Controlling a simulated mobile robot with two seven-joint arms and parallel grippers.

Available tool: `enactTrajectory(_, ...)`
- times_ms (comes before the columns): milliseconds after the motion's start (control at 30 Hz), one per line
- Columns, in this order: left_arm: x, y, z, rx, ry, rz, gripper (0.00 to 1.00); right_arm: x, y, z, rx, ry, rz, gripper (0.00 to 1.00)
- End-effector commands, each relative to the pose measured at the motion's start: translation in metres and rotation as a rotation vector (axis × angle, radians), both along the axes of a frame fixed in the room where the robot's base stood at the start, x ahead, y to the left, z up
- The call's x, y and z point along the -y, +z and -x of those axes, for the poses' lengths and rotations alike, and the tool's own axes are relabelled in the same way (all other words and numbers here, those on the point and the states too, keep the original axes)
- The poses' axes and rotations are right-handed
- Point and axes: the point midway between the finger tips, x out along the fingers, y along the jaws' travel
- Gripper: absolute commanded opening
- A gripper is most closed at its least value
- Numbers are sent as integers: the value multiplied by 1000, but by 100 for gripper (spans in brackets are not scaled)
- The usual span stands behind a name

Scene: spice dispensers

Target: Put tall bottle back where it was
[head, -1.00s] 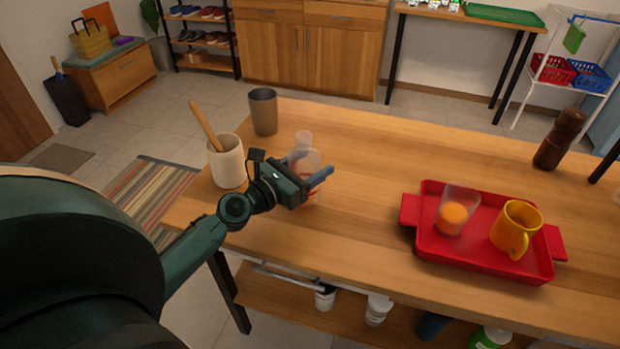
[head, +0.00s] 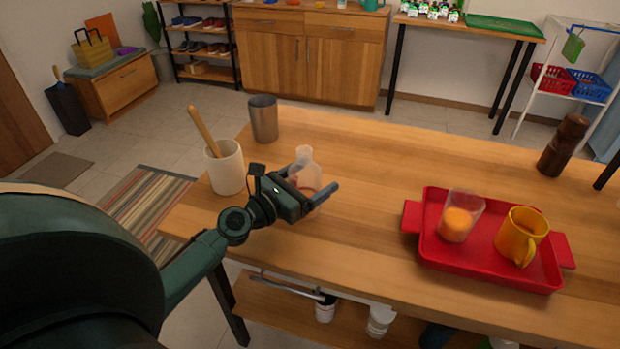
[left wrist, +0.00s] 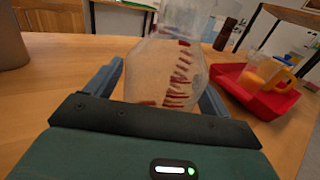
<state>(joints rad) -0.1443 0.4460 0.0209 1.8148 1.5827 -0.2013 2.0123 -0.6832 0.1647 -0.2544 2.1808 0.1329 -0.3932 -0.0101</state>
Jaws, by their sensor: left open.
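The tall bottle (head: 304,160) is clear, with a narrow neck and reddish marks or contents. It stands upright at the left part of the wooden table. My left gripper (head: 311,180) is open around it, one finger on each side. In the left wrist view the bottle (left wrist: 165,75) fills the space between the spread fingers (left wrist: 163,82); its top is cut off and its base is hidden by the gripper. Whether either finger touches it I cannot tell. My right gripper is not in view.
A white crock (head: 225,170) with a wooden utensil and a grey-brown cup (head: 263,120) stand behind and left. A red tray (head: 432,248) holds a glass (head: 472,204) and a yellow mug (head: 517,236). A dark brown mill (head: 563,145) stands far right. The table's middle is clear.

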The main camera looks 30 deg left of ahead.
Motion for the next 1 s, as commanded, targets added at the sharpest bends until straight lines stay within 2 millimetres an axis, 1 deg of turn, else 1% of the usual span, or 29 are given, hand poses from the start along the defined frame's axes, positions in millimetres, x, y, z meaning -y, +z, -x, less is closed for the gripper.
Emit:
enactTrajectory(133, 0, 6, 0, 0, 0, -1, 82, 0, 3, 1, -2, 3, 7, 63)
enactTrajectory(167, -1, 3, 3, -1, 0, 0, 82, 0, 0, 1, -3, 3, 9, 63)
enactTrajectory(267, -4, 0, 17, -3, 0, 0, 82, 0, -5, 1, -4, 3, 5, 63)
enactTrajectory(533, -19, -2, 70, -4, 1, 2, 82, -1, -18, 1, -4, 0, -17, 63)
enactTrajectory(700, -26, -1, 97, -2, 1, 1, 82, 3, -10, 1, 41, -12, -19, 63)
enactTrajectory(833, -30, 1, 110, -1, 1, 1, 82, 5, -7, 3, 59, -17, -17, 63)
enactTrajectory(1000, -32, 3, 116, 0, -1, 0, 82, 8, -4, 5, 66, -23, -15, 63)
